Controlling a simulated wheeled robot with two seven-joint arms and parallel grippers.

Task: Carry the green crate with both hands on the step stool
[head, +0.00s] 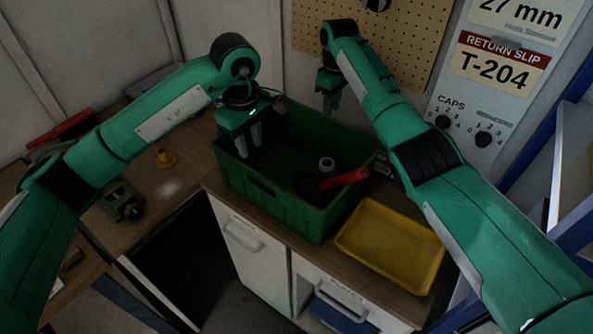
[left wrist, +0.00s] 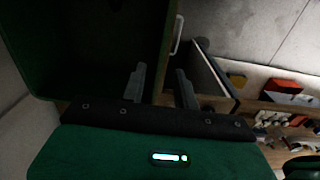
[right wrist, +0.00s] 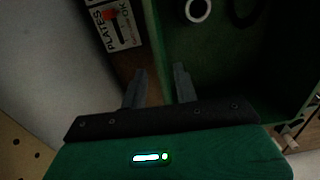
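The green crate (head: 275,203) stands on the wooden worktop. It holds a white ring (head: 326,164), a red-handled tool (head: 343,178) and dark items. My left gripper (head: 248,142) is over the crate's left side, fingers pointing down. In the left wrist view its fingers (left wrist: 160,88) are apart, with the crate's wall edge running between them. My right gripper (head: 328,98) is beyond the crate's far side. In the right wrist view its fingers (right wrist: 159,86) are apart near the crate's wall (right wrist: 154,40). I cannot make out a step stool.
A yellow tray (head: 391,245) sits close to the crate's right. White cabinets (head: 252,250) stand below, beside a dark opening. A pegboard (head: 400,40) and blue shelving (head: 570,170) bound the back and right.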

